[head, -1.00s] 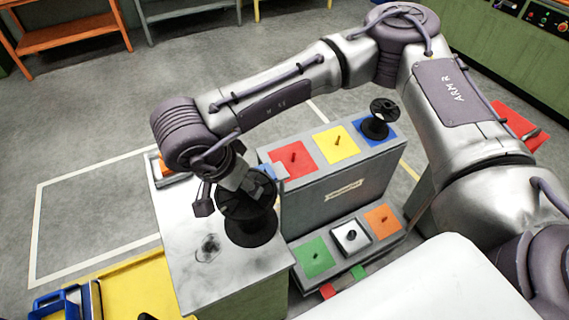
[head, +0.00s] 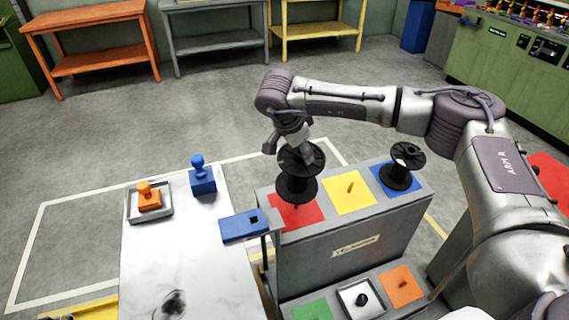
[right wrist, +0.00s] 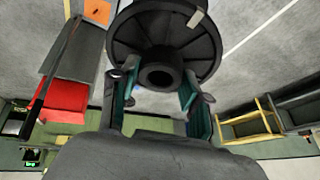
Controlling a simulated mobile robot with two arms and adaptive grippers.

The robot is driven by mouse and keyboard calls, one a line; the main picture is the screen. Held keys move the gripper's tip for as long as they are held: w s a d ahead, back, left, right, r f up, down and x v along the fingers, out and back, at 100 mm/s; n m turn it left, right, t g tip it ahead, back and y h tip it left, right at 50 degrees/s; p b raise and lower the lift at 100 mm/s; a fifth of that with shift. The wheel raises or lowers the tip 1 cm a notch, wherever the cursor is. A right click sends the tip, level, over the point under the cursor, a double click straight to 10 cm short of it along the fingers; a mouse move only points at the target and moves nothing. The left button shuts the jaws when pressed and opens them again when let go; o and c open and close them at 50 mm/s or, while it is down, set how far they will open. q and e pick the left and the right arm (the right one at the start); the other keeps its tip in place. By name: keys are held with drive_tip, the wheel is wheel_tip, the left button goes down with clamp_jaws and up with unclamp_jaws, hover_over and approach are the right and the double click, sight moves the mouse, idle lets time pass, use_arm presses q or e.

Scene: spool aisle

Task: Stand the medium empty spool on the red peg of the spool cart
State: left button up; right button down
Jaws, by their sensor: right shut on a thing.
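The medium empty spool (head: 297,187), black with two flanges, is upright in my right gripper (head: 299,152). It is over the red pad (head: 300,216) on the cart's upper deck; the red peg is mostly hidden beneath it. The lower flange seems to be above the pad, but I cannot tell the exact gap. In the right wrist view, the fingers (right wrist: 155,95) are shut on the spool (right wrist: 165,42), its flange and centre hole facing the camera. The spool cart (head: 345,245) is grey. My left gripper is out of view.
Another black spool (head: 400,167) stands on the blue pad (head: 386,187); the yellow pad (head: 349,200) between is free. Lower pads are green, white and orange (head: 401,286). Left, a white-topped bench (head: 185,255) carries an orange-handled stamp (head: 149,196) and a blue one (head: 202,180).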

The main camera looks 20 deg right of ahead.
drive_tip(key=shift+w+d+f, duration=0.1)
drive_tip(key=shift+w+d, duration=0.15)
drive_tip(key=shift+d, duration=0.35)
drive_tip(key=shift+a, duration=0.15)
drive_tip(key=shift+w+f+b, duration=0.15)
drive_tip(key=shift+f+b, duration=0.7)
drive_tip(key=shift+f, duration=0.3)
drive_tip(key=shift+w+f+b, duration=0.2)
drive_tip(key=shift+f+b, duration=0.35)
drive_tip(key=shift+f, duration=0.3)
drive_tip(key=shift+w+f+b, duration=0.15)
drive_tip(key=shift+f+b, duration=0.4)
drive_tip(key=shift+f, duration=0.3)
